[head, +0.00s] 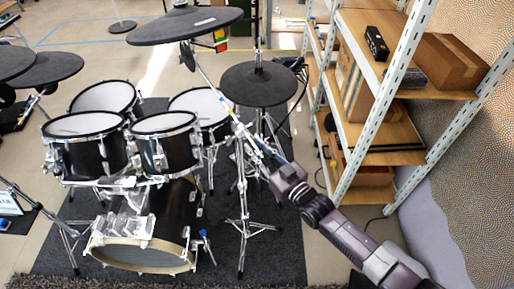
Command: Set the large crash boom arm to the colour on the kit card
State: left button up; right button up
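The large crash cymbal (185,25) is a wide dark disc at the top, tilted on a thin metal boom arm (210,82). The boom slants down to the right to a silver tripod stand (243,205). A small tag with yellow, green and red patches (221,40) shows just under the cymbal's right edge; I cannot tell if it is the kit card. My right gripper (254,148) reaches in from the lower right, its tips at or near the boom's lower end. Contact and finger opening are too small to tell. My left gripper is not in view.
A black drum kit with white heads (82,125) stands on a dark mat (275,265). A smaller dark cymbal (258,84) is just behind my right gripper. A shelf rack (385,120) with boxes stands at the right.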

aim_at(267, 162)
grip_shut()
jog(key=s+d+f, duration=0.1)
jog(key=s, duration=0.1)
jog(key=s+d+f, duration=0.1)
jog(key=d, duration=0.1)
jog(key=shift+s+f, duration=0.15)
jog(key=shift+s, duration=0.25)
jog(key=shift+o, duration=1.4)
grip_release()
